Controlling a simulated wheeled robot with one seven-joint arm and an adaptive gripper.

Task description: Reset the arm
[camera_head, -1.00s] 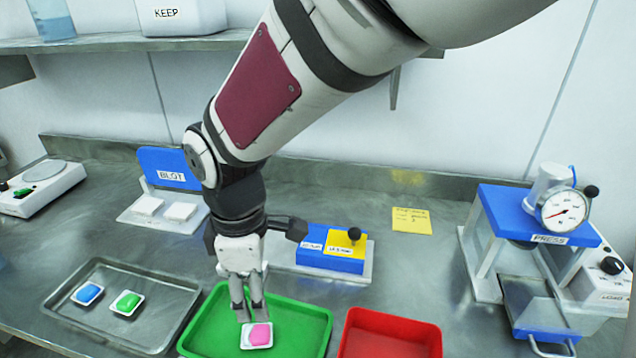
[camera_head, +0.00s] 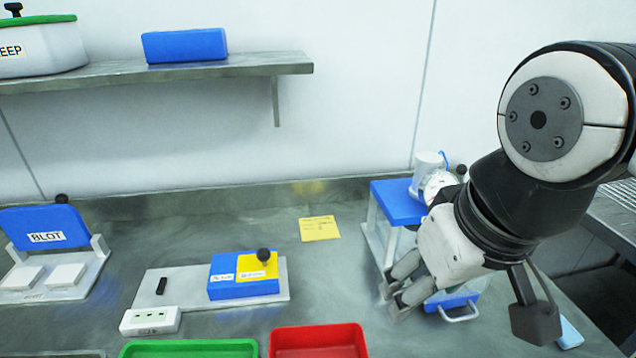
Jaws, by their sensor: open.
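My gripper (camera_head: 408,292) is at the right of the view, at the end of my folded arm. Its fingers are apart and nothing shows between them. The green tray (camera_head: 190,348) and the red tray (camera_head: 318,341) show only in part at the bottom edge, to the left of my gripper. The contents of the green tray are out of view.
The BLOT stand (camera_head: 45,228) with two white pads is at the left. A blue and yellow block with a black knob (camera_head: 243,277) sits mid-counter near a white socket box (camera_head: 151,320). A yellow note (camera_head: 319,228) lies behind. A shelf (camera_head: 150,74) holds a blue box (camera_head: 185,45).

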